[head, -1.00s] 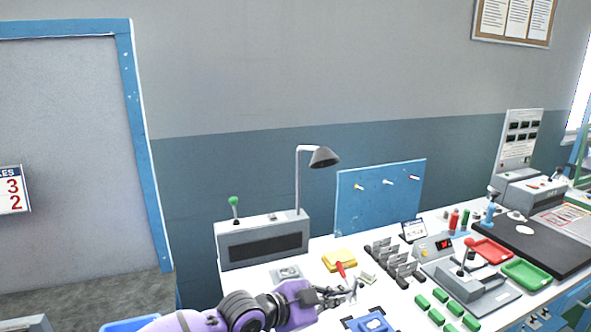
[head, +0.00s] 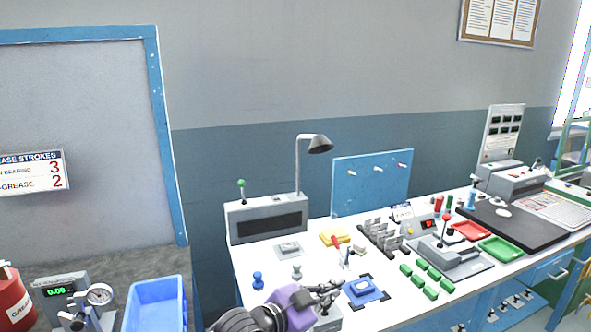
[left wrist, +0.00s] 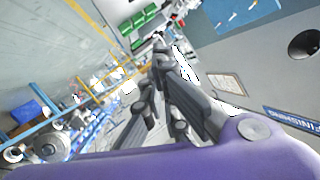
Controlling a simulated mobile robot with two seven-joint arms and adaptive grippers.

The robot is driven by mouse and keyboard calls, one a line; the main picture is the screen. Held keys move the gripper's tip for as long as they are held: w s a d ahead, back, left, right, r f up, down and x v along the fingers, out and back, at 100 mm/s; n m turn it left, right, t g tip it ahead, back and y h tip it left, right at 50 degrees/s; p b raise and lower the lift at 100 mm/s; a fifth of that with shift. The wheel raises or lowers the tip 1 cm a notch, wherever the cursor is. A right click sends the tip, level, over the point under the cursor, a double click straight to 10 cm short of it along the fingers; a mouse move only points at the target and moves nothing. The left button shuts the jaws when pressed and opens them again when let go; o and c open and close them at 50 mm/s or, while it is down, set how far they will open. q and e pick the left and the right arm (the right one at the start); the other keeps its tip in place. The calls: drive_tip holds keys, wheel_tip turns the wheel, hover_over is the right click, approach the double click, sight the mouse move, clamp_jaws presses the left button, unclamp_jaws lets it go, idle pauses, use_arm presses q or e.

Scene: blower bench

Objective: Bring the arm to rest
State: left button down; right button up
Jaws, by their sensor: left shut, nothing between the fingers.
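My left arm (head: 288,310) is purple and dark grey and comes in at the bottom of the head view. Its left gripper (head: 338,290) is shut and empty over the front of the white bench (head: 383,319), just left of a blue fixture (head: 364,289). In the left wrist view the dark fingers of the left gripper (left wrist: 160,75) fill the middle, with the purple arm shell across the bottom. My right gripper is in neither view.
Blue and grey knobs (head: 258,280) stand near the arm. Behind are a yellow block (head: 333,237), a grey box with a lamp (head: 267,220), and a blue pegboard (head: 345,190). Green blocks (head: 420,279) and red and green trays (head: 500,250) lie right. A blue bin (head: 155,304) stands left.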

use_arm(q)
drive_tip(key=s+a+f+n+t+y+p, duration=0.15)
drive_tip(key=s+a+f+n+y, duration=0.7)
drive_tip(key=s+a+f, duration=0.85)
drive_tip(key=s+a+f+n+g+y, duration=0.1)
drive_tip(key=s+a+f, duration=0.4)
drive_tip(key=s, duration=0.6)
drive_tip(key=s+a+f+n+g+y, duration=0.1)
drive_tip(key=s+a+f+n+g, duration=0.1)
drive_tip(key=s+a+f+n, duration=0.2)
drive_tip(key=s+a+f, duration=0.1)
drive_tip(key=s+f, duration=0.2)
drive_tip(key=s, duration=0.5)
drive_tip(key=shift+s+a+f+n, duration=0.15)
drive_tip(key=shift+s+f+n, duration=0.15)
drive_tip(key=shift+n, duration=0.05)
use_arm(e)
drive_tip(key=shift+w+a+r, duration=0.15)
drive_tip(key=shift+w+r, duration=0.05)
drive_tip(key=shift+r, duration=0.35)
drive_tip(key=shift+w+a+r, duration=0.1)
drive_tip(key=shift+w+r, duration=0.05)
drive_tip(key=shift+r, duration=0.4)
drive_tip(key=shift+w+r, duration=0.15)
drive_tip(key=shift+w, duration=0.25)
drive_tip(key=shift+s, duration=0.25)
